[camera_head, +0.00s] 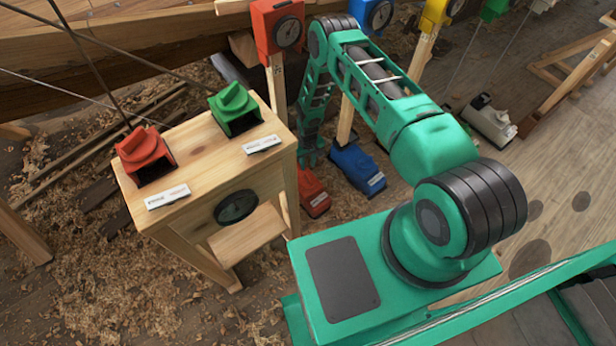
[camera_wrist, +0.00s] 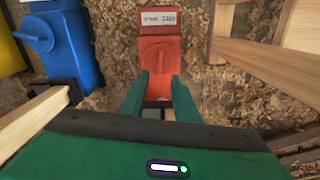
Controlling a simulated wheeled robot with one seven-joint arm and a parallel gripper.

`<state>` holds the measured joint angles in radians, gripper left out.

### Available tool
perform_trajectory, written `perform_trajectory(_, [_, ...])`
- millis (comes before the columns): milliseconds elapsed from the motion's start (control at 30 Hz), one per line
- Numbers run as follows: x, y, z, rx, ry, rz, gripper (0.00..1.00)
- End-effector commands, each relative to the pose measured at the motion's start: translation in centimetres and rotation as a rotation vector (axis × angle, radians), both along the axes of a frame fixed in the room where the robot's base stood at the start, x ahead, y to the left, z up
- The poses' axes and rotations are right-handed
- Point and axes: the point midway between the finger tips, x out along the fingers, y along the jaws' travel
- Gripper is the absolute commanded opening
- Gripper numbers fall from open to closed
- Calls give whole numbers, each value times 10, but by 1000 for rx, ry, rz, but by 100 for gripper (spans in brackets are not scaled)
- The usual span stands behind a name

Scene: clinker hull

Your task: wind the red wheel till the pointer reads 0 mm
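A red unit (camera_wrist: 158,52) with a round red wheel, a raised bar and a white label lies just ahead of my gripper (camera_wrist: 162,79) in the wrist view. The two green fingers are apart, with nothing gripped between them. In the head view this appears to be the red floor unit (camera_head: 318,205), partly hidden, with my gripper (camera_head: 309,157) above it. A red gauge box (camera_head: 272,22) with a dark round dial (camera_head: 287,32) stands on a wooden post above. Its pointer and scale are too small to read.
A blue floor unit (camera_head: 357,168) lies beside the red one. A wooden stand (camera_head: 225,165) at left carries another red unit (camera_head: 145,155) and a green unit (camera_head: 235,108). Blue (camera_head: 372,14) and yellow (camera_head: 440,11) gauges stand along the hull. Shavings cover the floor.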

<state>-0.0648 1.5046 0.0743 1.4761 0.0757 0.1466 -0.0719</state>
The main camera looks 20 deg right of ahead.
Motion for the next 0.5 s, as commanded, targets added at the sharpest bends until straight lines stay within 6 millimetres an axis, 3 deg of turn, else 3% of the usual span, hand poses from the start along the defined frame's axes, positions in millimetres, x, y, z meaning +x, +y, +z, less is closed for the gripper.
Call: perform_trajectory(500, [-1,0,-76,0,3,-1,28])
